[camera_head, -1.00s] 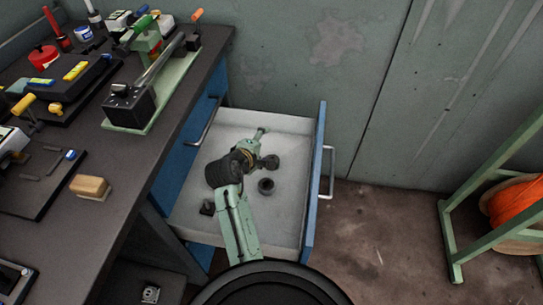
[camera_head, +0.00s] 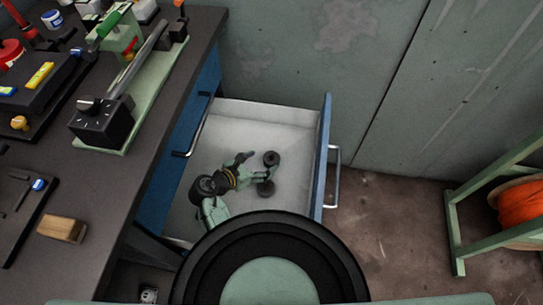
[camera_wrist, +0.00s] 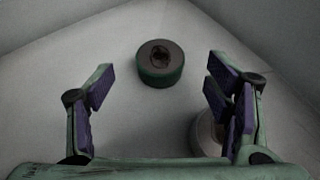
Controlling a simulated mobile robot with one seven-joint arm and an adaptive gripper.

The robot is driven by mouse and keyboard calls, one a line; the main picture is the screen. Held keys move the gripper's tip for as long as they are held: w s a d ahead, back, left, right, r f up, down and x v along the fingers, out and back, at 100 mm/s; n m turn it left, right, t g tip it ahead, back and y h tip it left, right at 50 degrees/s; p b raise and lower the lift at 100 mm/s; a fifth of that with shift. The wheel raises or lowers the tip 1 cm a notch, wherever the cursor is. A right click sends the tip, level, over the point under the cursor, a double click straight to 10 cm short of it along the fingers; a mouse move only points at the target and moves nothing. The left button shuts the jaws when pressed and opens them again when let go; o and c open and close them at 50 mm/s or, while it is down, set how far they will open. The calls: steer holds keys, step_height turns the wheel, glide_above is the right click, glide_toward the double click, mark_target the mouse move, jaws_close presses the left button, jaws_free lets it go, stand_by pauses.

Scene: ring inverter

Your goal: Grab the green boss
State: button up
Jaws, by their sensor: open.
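The green boss (camera_wrist: 160,63) is a short dark green cylinder with a dark top and a centre hole. It stands on the drawer floor ahead of my gripper (camera_wrist: 160,92), between the lines of the two spread fingers, and nothing grips it. In the head view it looks like the dark round piece (camera_head: 271,157) just beyond the fingers of my gripper (camera_head: 258,168). My gripper is open and empty, low inside the drawer. A second round piece (camera_wrist: 206,135) is partly hidden behind the right finger in the wrist view.
The open drawer (camera_head: 290,116) has pale walls and a blue front (camera_head: 322,160) with a handle on the right. The dark workbench (camera_head: 105,185) with tools stands to the left. A green stand with an orange spool (camera_head: 520,203) is at the right.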

mark_target(270, 159)
steer(key=x, duration=0.5)
steer(key=shift+f+p, duration=0.15)
steer(key=shift+p, duration=0.25)
steer(key=shift+c, duration=0.4)
jaws_close()
